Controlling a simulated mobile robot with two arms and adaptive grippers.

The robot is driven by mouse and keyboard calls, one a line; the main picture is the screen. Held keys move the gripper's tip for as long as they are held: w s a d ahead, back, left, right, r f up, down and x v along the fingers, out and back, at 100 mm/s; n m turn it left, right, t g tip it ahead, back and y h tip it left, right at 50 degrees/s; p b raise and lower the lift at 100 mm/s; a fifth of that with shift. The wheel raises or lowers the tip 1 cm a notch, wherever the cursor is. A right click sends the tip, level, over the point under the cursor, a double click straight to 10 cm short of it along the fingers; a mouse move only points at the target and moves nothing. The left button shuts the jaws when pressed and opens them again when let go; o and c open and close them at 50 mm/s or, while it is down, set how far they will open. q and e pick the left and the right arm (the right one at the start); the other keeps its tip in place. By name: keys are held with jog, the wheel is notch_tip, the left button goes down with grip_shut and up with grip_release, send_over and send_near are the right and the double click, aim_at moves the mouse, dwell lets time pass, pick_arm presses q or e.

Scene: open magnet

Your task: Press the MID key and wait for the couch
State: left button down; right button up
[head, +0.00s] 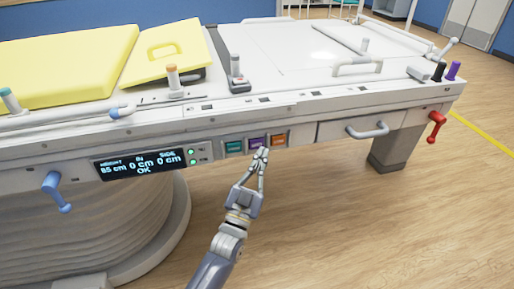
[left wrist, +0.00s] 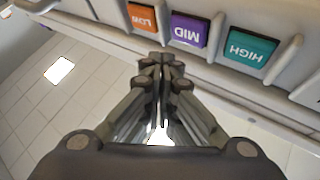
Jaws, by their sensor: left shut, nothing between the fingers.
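The purple MID key (head: 257,143) sits between a teal key (head: 235,147) and an orange key (head: 279,140) on the front panel of the couch (head: 330,110). In the left wrist view the labels appear upside down: LOW key (left wrist: 142,17), MID key (left wrist: 189,30), HIGH key (left wrist: 248,47). My left gripper (head: 261,152) is shut and empty, its tips just below the MID key; in the left wrist view the fingertips (left wrist: 162,60) also lie below it. I cannot tell whether they touch the panel. The display (head: 140,163) reads height 85 cm, 0 cm, 0 cm, OK.
A blue lever (head: 57,191) sticks out at the left and a red lever (head: 436,126) at the right. A grey drawer handle (head: 367,130) is right of the keys. Yellow pads (head: 65,66) lie on the couch. The floor (head: 330,220) in front is clear.

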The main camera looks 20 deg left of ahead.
aim_at(257, 144)
pick_arm(q)
jog(key=shift+w+a, duration=0.6)
jog(key=shift+w, duration=0.25)
pick_arm(e)
jog(key=shift+s+r, duration=0.2)
jog(key=shift+r, duration=0.25)
dwell(0.4)
pick_arm(q)
jog(key=shift+w+a, duration=0.2)
jog(key=shift+w, duration=0.15)
